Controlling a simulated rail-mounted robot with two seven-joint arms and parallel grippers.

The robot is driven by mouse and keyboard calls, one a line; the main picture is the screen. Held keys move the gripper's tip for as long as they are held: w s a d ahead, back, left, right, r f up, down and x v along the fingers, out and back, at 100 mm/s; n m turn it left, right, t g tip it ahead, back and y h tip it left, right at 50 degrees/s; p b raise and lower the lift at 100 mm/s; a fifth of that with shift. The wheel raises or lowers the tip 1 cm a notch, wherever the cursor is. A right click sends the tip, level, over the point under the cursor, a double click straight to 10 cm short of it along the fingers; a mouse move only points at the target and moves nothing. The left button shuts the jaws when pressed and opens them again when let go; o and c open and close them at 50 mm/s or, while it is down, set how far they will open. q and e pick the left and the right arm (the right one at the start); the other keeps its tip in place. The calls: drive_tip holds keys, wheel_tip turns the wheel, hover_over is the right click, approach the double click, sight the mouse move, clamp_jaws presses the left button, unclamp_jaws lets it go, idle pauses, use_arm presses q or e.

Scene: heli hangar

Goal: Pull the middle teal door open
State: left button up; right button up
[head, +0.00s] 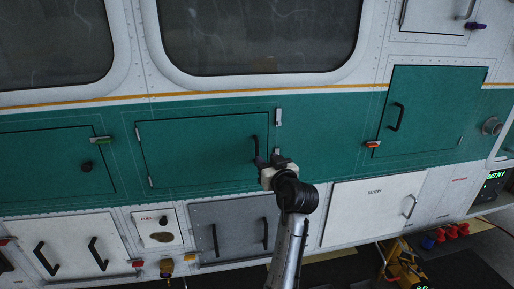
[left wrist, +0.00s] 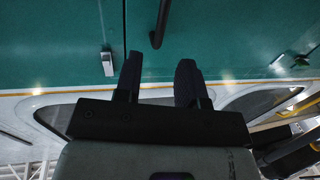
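The middle teal door (head: 195,150) is shut flush in the teal band of the helicopter's side. Its black bar handle (head: 256,149) is near the door's right edge. My left gripper (head: 273,161) is just right of the handle's lower end. In the left wrist view its two dark fingers (left wrist: 158,68) are spread with nothing held between them. There the handle (left wrist: 160,22) lies beyond the fingertips, roughly in line with the gap. I cannot tell whether a finger touches it. A grey latch (left wrist: 108,62) shows beside the left finger. My right gripper is not in view.
Another teal door (head: 434,112) with a black handle is at the right, and one (head: 52,168) at the left. Below are a grey panel (head: 234,229) and a white panel (head: 371,208). Yellow equipment (head: 402,262) stands on the floor at the lower right.

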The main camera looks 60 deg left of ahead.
sight(257, 149)
use_arm(q)
drive_tip(key=shift+w+a+p, duration=0.25)
drive_tip(key=shift+a+p, duration=0.05)
drive_tip(key=shift+a, duration=1.05)
drive_tip(key=shift+w+a+p, duration=0.25)
drive_tip(key=shift+a+p, duration=0.05)
drive_tip(key=shift+a, duration=1.05)
drive_tip(key=shift+w+a+p, duration=0.25)
drive_tip(key=shift+a+p, duration=0.05)
drive_tip(key=shift+a, duration=1.05)
clamp_jaws()
